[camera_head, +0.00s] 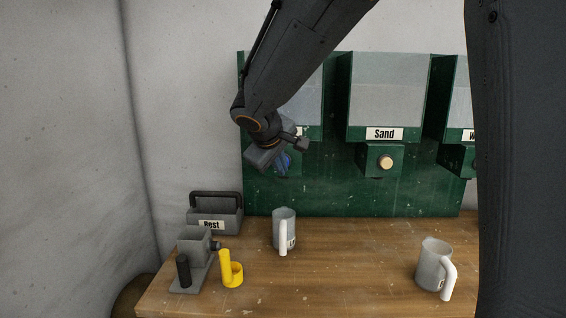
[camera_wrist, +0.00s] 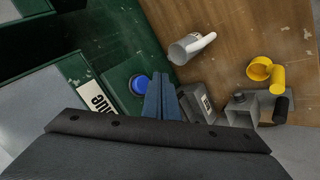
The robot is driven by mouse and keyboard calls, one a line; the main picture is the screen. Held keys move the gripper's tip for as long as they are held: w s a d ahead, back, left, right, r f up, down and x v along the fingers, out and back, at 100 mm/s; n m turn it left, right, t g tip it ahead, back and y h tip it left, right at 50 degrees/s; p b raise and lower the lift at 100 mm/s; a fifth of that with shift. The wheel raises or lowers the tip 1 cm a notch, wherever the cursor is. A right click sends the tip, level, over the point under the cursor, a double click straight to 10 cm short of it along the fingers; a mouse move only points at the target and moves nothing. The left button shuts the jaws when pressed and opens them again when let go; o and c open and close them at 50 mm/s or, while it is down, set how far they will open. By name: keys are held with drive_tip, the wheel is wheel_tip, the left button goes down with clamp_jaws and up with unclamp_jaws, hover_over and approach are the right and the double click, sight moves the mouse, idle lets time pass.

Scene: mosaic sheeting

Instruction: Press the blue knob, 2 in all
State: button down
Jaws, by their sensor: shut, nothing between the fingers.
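The blue knob (camera_wrist: 138,84) shows in the wrist view on the green dispenser front, just left of my fingertips. My gripper (camera_wrist: 162,82) is shut and empty, its two blue fingers together. The fingers look beside the knob in that view; whether they touch it cannot be told. In the head view my gripper (camera_head: 283,163) hangs in front of the left dispenser, and my arm hides most of that dispenser's label. The blue patch there may be the fingers or the knob.
The Sand dispenser with a tan knob (camera_head: 386,162) is right of centre. The grey Rest caddy (camera_head: 215,218), a grey fixture (camera_head: 193,262) and a yellow holder (camera_head: 231,270) stand left on the wooden bench (camera_head: 350,265).

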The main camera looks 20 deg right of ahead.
drive_tip(key=shift+w+d, duration=0.3)
drive_tip(key=shift+w, duration=0.6)
drive_tip(key=shift+w, duration=0.15)
idle(1.4)
drive_tip(key=shift+w+d, duration=0.15)
drive_tip(key=shift+w, duration=0.1)
drive_tip(key=shift+w+d, duration=0.25)
drive_tip(key=shift+w, duration=0.6)
idle(1.1)
drive_tip(key=shift+s, duration=0.15)
drive_tip(key=shift+s+a+b, duration=0.2)
drive_tip(key=shift+s+b, duration=0.1)
drive_tip(key=shift+s, duration=0.3)
drive_tip(key=shift+s+a+b, duration=0.2)
drive_tip(key=shift+s+b, duration=0.1)
drive_tip(key=shift+s, duration=0.25)
drive_tip(key=shift+s+a+b, duration=0.2)
drive_tip(key=shift+s+a, duration=0.05)
drive_tip(key=shift+s, duration=0.55)
drive_tip(key=shift+s+a+b, duration=0.25)
drive_tip(key=shift+s+a, duration=0.05)
drive_tip(key=shift+s, duration=0.45)
drive_tip(key=shift+s+a+b, duration=0.2)
drive_tip(key=shift+s+a, duration=0.05)
drive_tip(key=shift+s, duration=0.55)
drive_tip(key=shift+f, duration=0.1)
